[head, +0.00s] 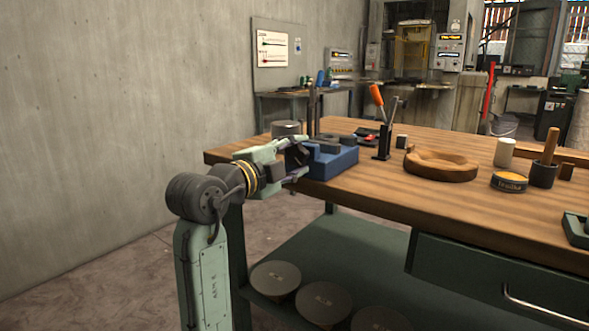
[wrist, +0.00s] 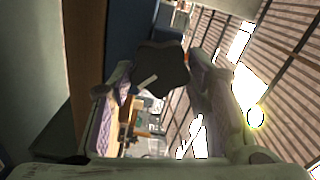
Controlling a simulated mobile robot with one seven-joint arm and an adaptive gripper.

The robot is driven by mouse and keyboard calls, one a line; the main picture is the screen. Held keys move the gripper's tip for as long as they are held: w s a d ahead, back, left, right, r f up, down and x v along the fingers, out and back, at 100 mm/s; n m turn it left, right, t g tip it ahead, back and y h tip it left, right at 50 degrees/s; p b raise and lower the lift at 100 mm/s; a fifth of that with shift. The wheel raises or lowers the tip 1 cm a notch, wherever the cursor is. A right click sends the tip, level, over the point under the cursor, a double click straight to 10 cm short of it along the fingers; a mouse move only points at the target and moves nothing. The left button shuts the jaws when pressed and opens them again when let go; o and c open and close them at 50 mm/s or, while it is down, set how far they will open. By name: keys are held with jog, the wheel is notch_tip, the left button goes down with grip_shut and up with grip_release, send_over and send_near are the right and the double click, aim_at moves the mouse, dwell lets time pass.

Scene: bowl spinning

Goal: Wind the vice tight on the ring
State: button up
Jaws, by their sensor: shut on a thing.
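The blue vice (head: 335,163) sits at the left end of the wooden workbench (head: 420,189), with dark jaws (head: 331,146) on top. My gripper (head: 299,160) is at the vice's left side, level with its body. It is shut on a dark lobed knob (head: 296,152), which faces the bench's left end. In the wrist view the knob (wrist: 162,68) sits between the two fingers of my gripper (wrist: 160,82), with a pale mark on its face. I cannot make out the ring for certain; the vice's jaw area is small and partly dark.
A tool holder (head: 382,142) with an orange-handled tool stands right of the vice. A grey cylinder (head: 288,128) stands behind my gripper. Further right are a round wooden piece (head: 441,166), a tin (head: 509,181) and a mortar-like cup (head: 543,174). A concrete wall (head: 110,120) is at left.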

jog(key=m+b, duration=0.2)
jog(key=m, duration=0.1)
jog(key=m+b, duration=0.1)
jog(key=shift+f+m, duration=0.25)
jog(key=shift+m, duration=0.15)
jog(key=m+b, duration=0.2)
jog(key=m, duration=0.2)
jog(key=shift+f+m, duration=0.1)
jog(key=shift+m, duration=0.2)
jog(key=m+b, duration=0.1)
jog(key=m, duration=0.3)
jog(key=shift+a+f, duration=0.1)
jog(key=shift+w+m+b, duration=0.1)
jog(key=shift+m+b, duration=0.5)
jog(key=shift+m, duration=1.5)
jog(key=o, duration=1.2)
jog(key=shift+c, duration=0.2)
